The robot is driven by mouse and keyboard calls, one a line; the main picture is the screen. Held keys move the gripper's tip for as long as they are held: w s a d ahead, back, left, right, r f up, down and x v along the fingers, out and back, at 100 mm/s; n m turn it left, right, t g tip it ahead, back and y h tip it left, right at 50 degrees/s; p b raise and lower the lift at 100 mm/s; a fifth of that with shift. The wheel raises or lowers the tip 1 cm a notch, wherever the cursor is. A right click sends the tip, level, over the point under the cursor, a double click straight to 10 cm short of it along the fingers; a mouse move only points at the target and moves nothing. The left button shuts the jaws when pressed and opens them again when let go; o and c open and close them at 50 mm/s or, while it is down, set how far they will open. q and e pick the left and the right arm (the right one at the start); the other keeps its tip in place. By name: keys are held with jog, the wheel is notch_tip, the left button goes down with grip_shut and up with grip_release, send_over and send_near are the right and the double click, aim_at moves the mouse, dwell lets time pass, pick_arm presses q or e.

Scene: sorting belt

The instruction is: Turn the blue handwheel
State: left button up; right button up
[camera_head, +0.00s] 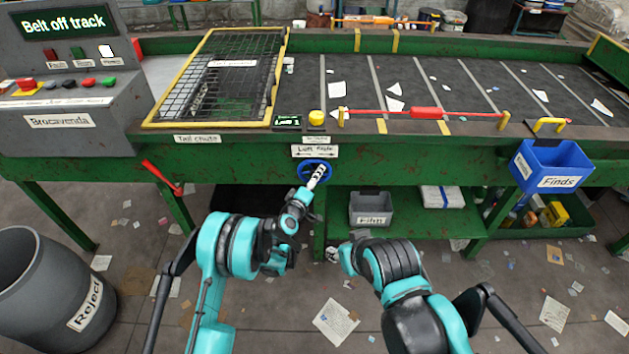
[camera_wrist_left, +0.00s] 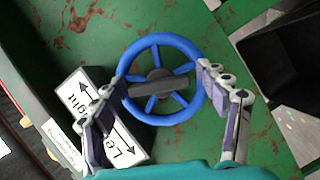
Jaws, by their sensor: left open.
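The blue handwheel (camera_head: 302,171) is mounted on the green front side of the belt frame, below a small arrow plate. In the left wrist view the whole wheel (camera_wrist_left: 157,40) shows, with spokes and a dark hub with a bar across it. My left gripper (camera_head: 318,176) is right in front of the wheel and covers part of it. In the left wrist view its fingers (camera_wrist_left: 163,72) are spread, one at each side of the wheel; whether they touch the rim I cannot tell. My right gripper (camera_head: 334,255) is low, right of the left arm; its jaws are too small to read.
The arrow plate (camera_wrist_left: 100,118) sits beside the wheel. A grey bin (camera_head: 371,221) stands on the shelf below, right of the wheel. A blue Finds bin (camera_head: 538,178) hangs at the right. A red lever (camera_head: 161,177) juts out at the left. A Reject barrel (camera_head: 70,325) stands at lower left.

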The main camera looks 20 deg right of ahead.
pick_arm(q)
jog(key=c, duration=1.2)
jog(key=shift+o, duration=0.2)
jog(key=shift+m+y, duration=1.1)
jog(key=shift+m, duration=0.9)
jog(key=o, duration=1.2)
jog(key=shift+c, duration=0.2)
